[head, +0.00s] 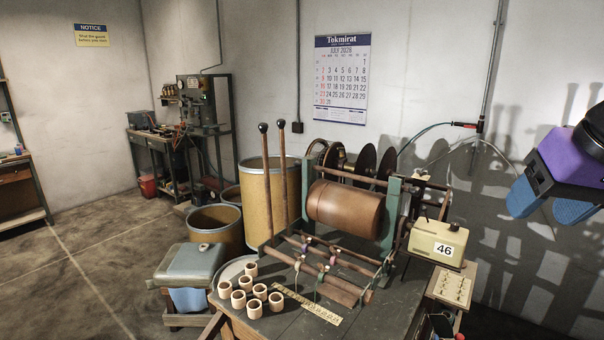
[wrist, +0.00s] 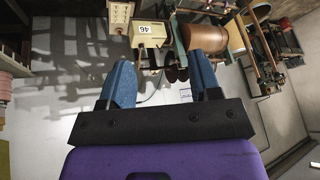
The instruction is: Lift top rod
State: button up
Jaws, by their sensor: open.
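The winding machine (head: 389,225) stands on the dark workbench, with a large brown drum (head: 345,208) in its green frame. A thin brown top rod (head: 352,177) runs across the frame above the drum. Lower rods (head: 318,288) lie across the front, with small coloured pieces among them. My gripper (head: 550,207) has a purple body and blue fingers. It is open and empty, high at the right and well apart from the machine. In the wrist view the drum (wrist: 207,33) shows upside down beyond the spread fingers (wrist: 165,80); I cannot make out the top rod clearly there.
A cream box marked 46 (head: 437,243) and a pegged board (head: 450,288) sit at the machine's right. Several cream rings (head: 254,308) and a yellow ruler (head: 308,304) lie on the bench. Two upright ball-topped levers (head: 282,175) rise left of the drum. The air around my gripper is clear.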

jog(key=s+f+n, duration=0.2)
jog(key=s+f, duration=0.1)
jog(key=s, duration=0.1)
jog(key=w+a+f+m+g+y, duration=0.3)
jog(key=w+a+m+y, duration=0.25)
jog(key=w, duration=0.45)
jog(key=m+t+y, duration=0.4)
jog(key=m+t, duration=0.9)
jog(key=m, duration=1.1)
send_near(416, 190)
jog(key=shift+w+d+f, duration=0.1)
jog(key=shift+w+d, duration=0.1)
jog(key=shift+d, duration=0.1)
jog(key=shift+m+h, duration=0.25)
jog(key=shift+h, duration=0.1)
jog(key=x, duration=1)
jog(key=shift+w+a, duration=0.2)
jog(key=shift+w, duration=0.1)
jog(key=shift+c, duration=0.3)
grip_shut()
